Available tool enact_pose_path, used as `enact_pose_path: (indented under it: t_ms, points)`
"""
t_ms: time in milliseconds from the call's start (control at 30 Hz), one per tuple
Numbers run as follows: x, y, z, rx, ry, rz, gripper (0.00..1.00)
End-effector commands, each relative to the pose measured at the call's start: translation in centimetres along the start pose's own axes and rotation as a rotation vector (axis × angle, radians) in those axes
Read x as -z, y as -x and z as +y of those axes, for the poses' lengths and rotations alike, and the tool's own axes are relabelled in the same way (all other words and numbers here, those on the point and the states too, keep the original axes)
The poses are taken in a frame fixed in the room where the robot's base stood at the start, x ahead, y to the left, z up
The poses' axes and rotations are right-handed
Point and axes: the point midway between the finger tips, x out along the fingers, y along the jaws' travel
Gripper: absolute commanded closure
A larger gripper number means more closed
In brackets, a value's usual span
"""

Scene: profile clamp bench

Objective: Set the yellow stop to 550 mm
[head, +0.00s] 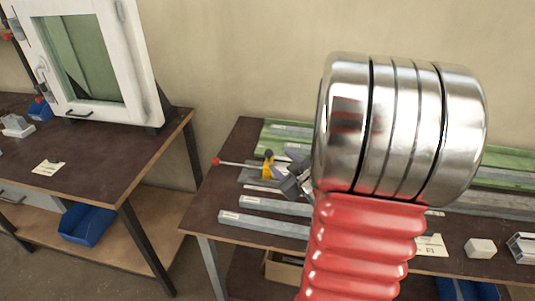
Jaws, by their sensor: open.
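The yellow stop (266,169), with a dark top, stands on the clamp bench at the left part of the green-and-grey rail area. A thin rod with a red ball end (216,161) reaches out to its left. My gripper (287,184) is just right of the yellow stop in the picture, open, small and partly covered by my own arm. I cannot tell whether it touches the stop. The scale and the stop's setting cannot be read from here, and much of the rail is hidden behind my arm.
Grey profile bars (262,224) lie at the bench's front left. A white block (481,248) and a paper card (431,244) lie at the right. A second bench (95,180) on the left carries a white-framed window (142,60). A gap separates the two benches.

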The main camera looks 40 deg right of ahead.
Motion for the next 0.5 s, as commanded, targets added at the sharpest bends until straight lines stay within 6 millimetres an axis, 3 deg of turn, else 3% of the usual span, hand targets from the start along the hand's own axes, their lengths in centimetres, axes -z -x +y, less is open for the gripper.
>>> enact_pose_path:
  t_ms: [500]
  points:
    - [0.0,-6.0,-0.1,0.003,0.000,0.000,0.58]
